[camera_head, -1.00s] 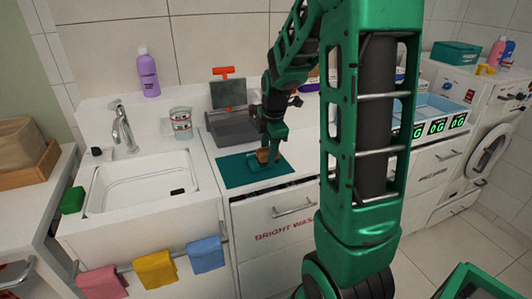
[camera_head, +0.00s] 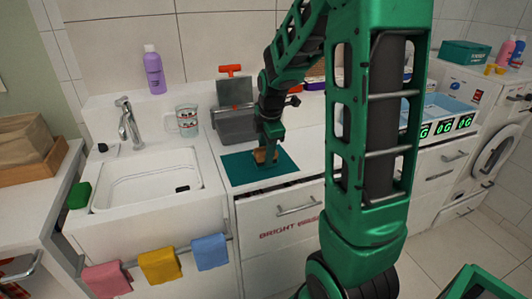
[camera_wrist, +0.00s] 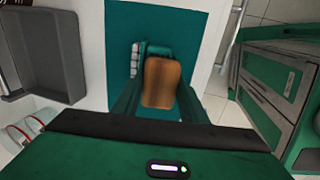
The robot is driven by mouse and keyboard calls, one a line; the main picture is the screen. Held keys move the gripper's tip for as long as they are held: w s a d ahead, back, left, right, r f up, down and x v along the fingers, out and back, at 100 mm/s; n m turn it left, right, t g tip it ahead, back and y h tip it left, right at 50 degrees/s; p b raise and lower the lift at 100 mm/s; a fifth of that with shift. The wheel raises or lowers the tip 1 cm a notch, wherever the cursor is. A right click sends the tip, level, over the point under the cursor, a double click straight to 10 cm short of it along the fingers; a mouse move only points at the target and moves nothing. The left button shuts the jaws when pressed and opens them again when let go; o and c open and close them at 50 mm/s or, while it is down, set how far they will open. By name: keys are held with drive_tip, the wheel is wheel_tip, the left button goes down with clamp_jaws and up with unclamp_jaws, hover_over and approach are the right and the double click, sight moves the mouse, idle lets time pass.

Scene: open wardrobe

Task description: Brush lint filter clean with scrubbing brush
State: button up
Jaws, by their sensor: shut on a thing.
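A brown wooden-backed block, which looks like the scrubbing brush (camera_head: 266,156), is held low over the teal mat (camera_head: 236,174) on the counter. My gripper (camera_head: 268,150) is shut on it. In the wrist view the brush (camera_wrist: 161,82) sits between the fingers of my gripper (camera_wrist: 158,98), above the mat (camera_wrist: 196,28). A small pale ridged piece (camera_wrist: 137,60) shows beside the brush; I cannot tell whether it is bristles. A grey panel with an orange T-handle, probably the lint filter (camera_head: 234,92), stands upright at a grey bin (camera_head: 236,126) behind the mat.
The sink (camera_head: 150,185) and a glass mug (camera_head: 187,121) are left of the mat. A purple bottle (camera_head: 154,72) stands behind the sink. A drawer (camera_head: 285,215) lies below the mat. The wrist view shows the grey bin (camera_wrist: 50,50) at left.

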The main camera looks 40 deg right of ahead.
drive_tip(key=shift+w+a+f, duration=0.1)
drive_tip(key=shift+w+a, duration=0.1)
drive_tip(key=shift+a, duration=0.45)
drive_tip(key=shift+s+d+f, duration=0.1)
drive_tip(key=shift+s+d, duration=0.1)
drive_tip(key=shift+d, duration=0.35)
drive_tip(key=shift+s+d, duration=0.15)
drive_tip(key=shift+d, duration=0.4)
drive_tip(key=shift+d, duration=0.1)
drive_tip(key=shift+s+d, duration=0.35)
drive_tip(key=shift+d, duration=0.5)
drive_tip(key=shift+a+r, duration=0.1)
drive_tip(key=shift+r, duration=0.1)
drive_tip(key=shift+s+d, duration=0.15)
drive_tip(key=shift+d, duration=0.9)
